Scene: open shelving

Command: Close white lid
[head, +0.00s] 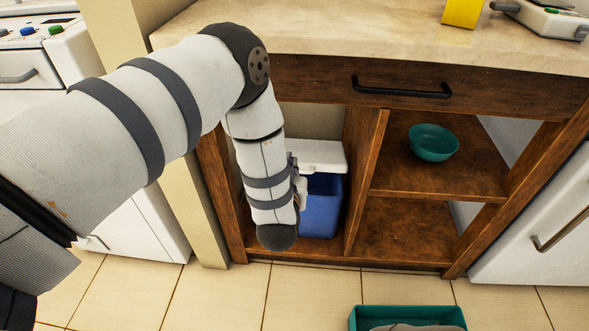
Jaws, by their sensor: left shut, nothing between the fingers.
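A blue box (322,208) stands in the left bay of the wooden shelving. Its white lid (322,154) shows at the top of the box; my arm hides its left part. I cannot tell whether the lid is fully down on the rim. My left gripper (299,186) is beside the box's front left, just below the lid, and mostly hidden behind my wrist. It is shut with nothing held. Whether it touches the box is unclear. My right gripper is out of view.
A wooden divider (363,180) stands right of the box. A teal bowl (434,142) sits on the right shelf. Above is a drawer with a black handle (402,88). A teal bin (362,317) stands on the tiled floor in front. The lower right bay is empty.

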